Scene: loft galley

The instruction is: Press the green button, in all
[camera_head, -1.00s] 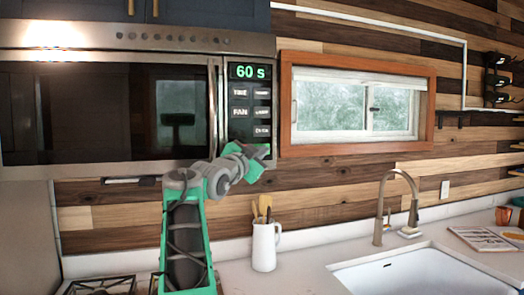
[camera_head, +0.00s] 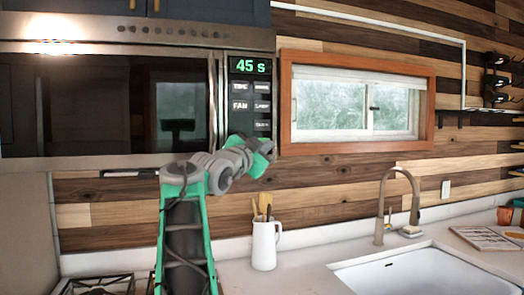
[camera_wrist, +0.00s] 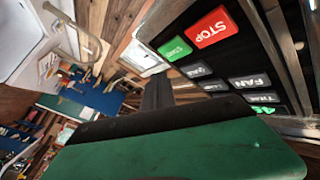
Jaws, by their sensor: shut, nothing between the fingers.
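The microwave panel (camera_head: 250,95) in the head view has a green readout (camera_head: 250,66) showing 45 s above rows of dark keys. In the wrist view, the green button (camera_wrist: 174,48) sits at the panel's end beside the red STOP button (camera_wrist: 207,27). My gripper (camera_head: 268,146) is at the panel's lower end and hides both buttons from the head camera. In the wrist view my shut, empty gripper (camera_wrist: 157,80) points toward the panel, its dark tip appearing close to the green button. I cannot tell whether they touch.
The microwave door (camera_head: 105,110) and its vertical handle (camera_head: 213,105) are left of the panel. A white jug (camera_head: 264,247) with utensils stands on the counter below. The faucet (camera_head: 385,210) and sink (camera_head: 420,275) are to the right, with open air before the window (camera_head: 355,105).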

